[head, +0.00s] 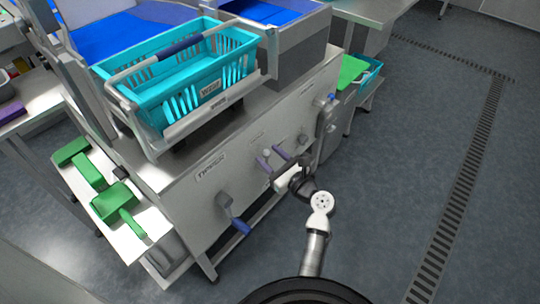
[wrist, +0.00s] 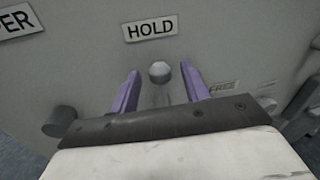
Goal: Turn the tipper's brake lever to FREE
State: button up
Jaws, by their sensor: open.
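The tipper (head: 182,190) is a pale grey cabinet with a TIPPER label on its front. Its brake lever shows in the wrist view as a short stem with a round grey knob (wrist: 160,72). The lever stands upright, just below the HOLD plate (wrist: 151,29). A FREE plate (wrist: 223,87) is lower to the right, partly hidden. My gripper (head: 270,155) is at the cabinet front with its purple fingers apart. In the wrist view, the knob lies between the fingers, with a gap visible on both sides. The lower stem is hidden behind my gripper body.
A teal basket (head: 178,93) sits in a cradle on top of the tipper. A blue-handled crank (head: 233,214) sticks out left of my gripper, and another mechanism (head: 326,115) is to the right. Green tools (head: 118,205) lie on a side shelf. The floor (head: 425,110) at right is clear.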

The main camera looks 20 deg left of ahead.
jog(key=shift+w+a, duration=0.15)
jog(key=shift+a, duration=0.1)
grip_shut()
dwell(0.3)
